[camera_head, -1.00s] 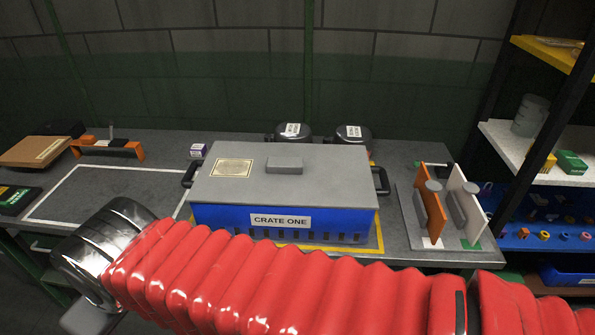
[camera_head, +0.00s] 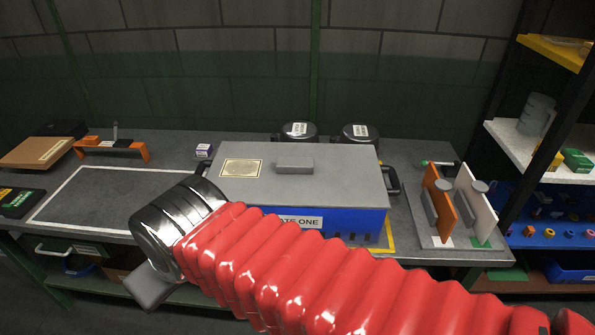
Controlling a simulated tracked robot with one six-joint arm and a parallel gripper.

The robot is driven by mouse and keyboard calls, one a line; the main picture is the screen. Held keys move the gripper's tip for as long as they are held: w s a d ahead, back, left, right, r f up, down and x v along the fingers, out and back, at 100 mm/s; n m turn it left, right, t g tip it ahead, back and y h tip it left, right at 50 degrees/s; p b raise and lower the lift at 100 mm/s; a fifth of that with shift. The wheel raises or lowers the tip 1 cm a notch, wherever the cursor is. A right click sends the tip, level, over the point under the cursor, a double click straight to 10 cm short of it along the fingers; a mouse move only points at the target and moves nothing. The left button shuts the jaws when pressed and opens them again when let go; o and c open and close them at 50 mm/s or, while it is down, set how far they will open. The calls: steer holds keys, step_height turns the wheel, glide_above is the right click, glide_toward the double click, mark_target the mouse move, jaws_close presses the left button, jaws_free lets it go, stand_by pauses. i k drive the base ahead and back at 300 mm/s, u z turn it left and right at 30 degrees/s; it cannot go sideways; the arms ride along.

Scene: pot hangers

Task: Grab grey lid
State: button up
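The grey lid (camera_head: 340,180) lies flat on top of the blue crate (camera_head: 365,223), with a small block handle (camera_head: 294,165) near its middle and a tan label on its left part. The crate stands on the workbench, its front label partly hidden behind my arm. My red-sleeved arm crosses the lower part of the view. My gripper (camera_head: 150,288) is at its left end, in front of the bench and to the left of the lid, apart from it. Its fingers are seen only in part, so whether it is open or shut does not show.
Two dark round pots (camera_head: 360,134) stand behind the crate. A rack with orange and white panels (camera_head: 440,212) stands to its right. A white-outlined bench area (camera_head: 105,195) on the left is clear. A dark shelf unit (camera_head: 520,150) stands at the right edge.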

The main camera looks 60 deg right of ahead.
mark_target(337, 176)
steer(key=i, duration=1)
